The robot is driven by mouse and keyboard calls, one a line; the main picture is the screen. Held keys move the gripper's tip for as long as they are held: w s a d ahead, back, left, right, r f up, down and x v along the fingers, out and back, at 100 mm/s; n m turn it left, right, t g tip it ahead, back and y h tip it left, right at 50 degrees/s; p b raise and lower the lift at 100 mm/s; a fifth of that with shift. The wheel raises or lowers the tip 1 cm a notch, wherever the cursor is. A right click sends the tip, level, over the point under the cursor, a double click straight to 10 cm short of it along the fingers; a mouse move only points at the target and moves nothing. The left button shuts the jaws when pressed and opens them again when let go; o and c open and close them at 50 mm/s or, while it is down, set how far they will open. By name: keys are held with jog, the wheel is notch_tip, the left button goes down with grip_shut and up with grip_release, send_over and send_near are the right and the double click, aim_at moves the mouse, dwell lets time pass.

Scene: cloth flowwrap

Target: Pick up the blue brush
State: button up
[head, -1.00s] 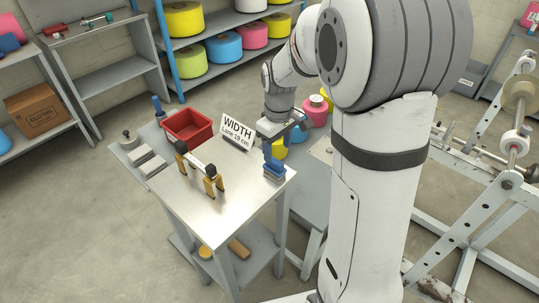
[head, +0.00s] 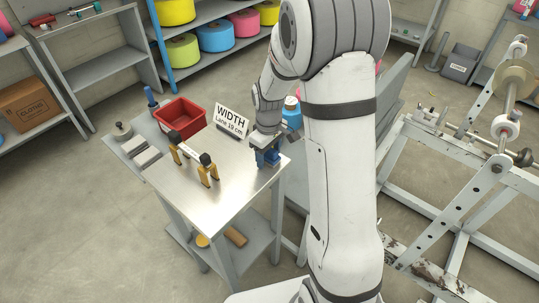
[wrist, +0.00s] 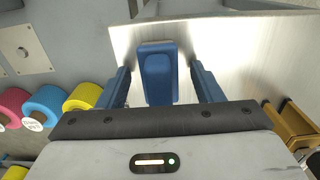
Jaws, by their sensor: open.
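The blue brush (head: 272,159) stands near the right corner of the metal table, partly hidden by my gripper (head: 265,148) in the head view. In the wrist view the brush (wrist: 158,78) shows as a blue rounded block on a wider base, near the table's edge. My gripper (wrist: 162,88) is open, with one blue finger to the left of the brush and one to the right. Gaps show between the brush and both fingers. How far down the fingers reach along the brush is hard to tell.
On the metal table (head: 205,198) stand a frame with orange legs (head: 208,172), a WIDTH sign (head: 231,121), a red bin (head: 181,117) and a blue-handled item (head: 151,98). Coloured rolls (wrist: 45,103) lie left in the wrist view. The table's front is clear.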

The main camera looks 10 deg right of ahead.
jog(key=c, duration=1.1)
notch_tip(320, 180, up, 10)
jog(key=shift+r, duration=0.1)
